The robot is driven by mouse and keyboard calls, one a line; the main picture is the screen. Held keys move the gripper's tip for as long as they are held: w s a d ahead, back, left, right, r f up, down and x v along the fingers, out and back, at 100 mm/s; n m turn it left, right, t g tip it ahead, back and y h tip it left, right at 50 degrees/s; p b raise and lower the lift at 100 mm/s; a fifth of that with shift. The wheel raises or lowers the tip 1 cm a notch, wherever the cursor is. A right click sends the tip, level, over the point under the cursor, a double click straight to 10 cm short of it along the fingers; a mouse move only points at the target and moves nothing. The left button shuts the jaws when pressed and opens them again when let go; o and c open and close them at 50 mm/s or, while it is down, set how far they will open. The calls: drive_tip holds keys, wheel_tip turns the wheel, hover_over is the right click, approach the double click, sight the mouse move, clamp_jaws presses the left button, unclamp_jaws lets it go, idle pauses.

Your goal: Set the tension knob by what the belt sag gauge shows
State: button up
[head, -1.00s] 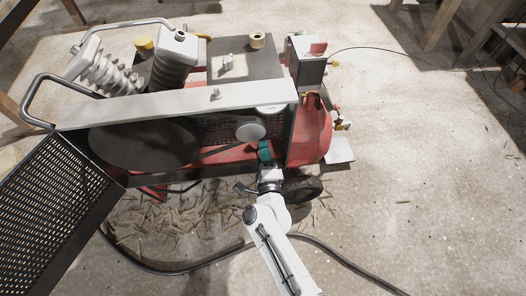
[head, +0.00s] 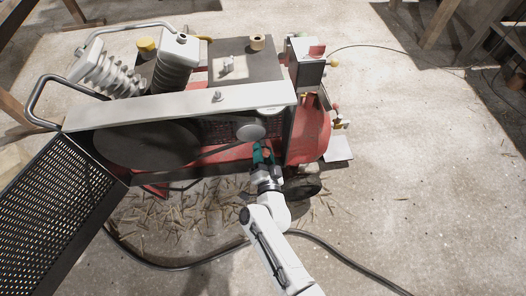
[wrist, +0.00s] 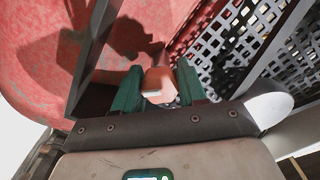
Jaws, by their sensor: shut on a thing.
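The tension knob (wrist: 158,80), a small orange-red block-like part, sits between the two green fingers of my gripper (wrist: 157,88) in the wrist view. My gripper is shut on it. In the head view my gripper (head: 263,154) is at the lower right of the belt housing, just below a round silver pulley (head: 250,131), and a bit of orange shows between the fingers. The dark belt (head: 222,151) runs from the large dark wheel (head: 145,143) toward that pulley. I cannot make out a belt sag gauge or any reading. The knob's markings are not visible.
The red compressor tank (head: 310,133) is close on the right of my gripper. The perforated guard (head: 55,195) hangs open at left. A black wheel (head: 301,188), wood chips (head: 175,212) and a hose (head: 345,262) lie below. The floor at right is clear.

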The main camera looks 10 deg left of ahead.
drive_tip(key=n, duration=0.6)
drive_tip(key=shift+s+f+n+p, duration=0.1)
drive_tip(key=shift+f+n+p, duration=0.1)
drive_tip(key=shift+n+p, duration=0.15)
drive_tip(key=n, duration=0.6)
drive_tip(key=shift+d+p, duration=0.1)
drive_tip(key=shift+p, duration=0.25)
drive_tip(key=shift+f+n, duration=0.1)
drive_tip(key=shift+n, duration=0.15)
drive_tip(key=o, duration=0.8)
drive_tip(key=shift+o, duration=1.2)
drive_tip(key=shift+d+r, duration=0.1)
drive_tip(key=shift+r, duration=0.1)
drive_tip(key=p+v, duration=0.5)
drive_tip(key=v, duration=0.5)
drive_tip(key=shift+s+p, duration=0.3)
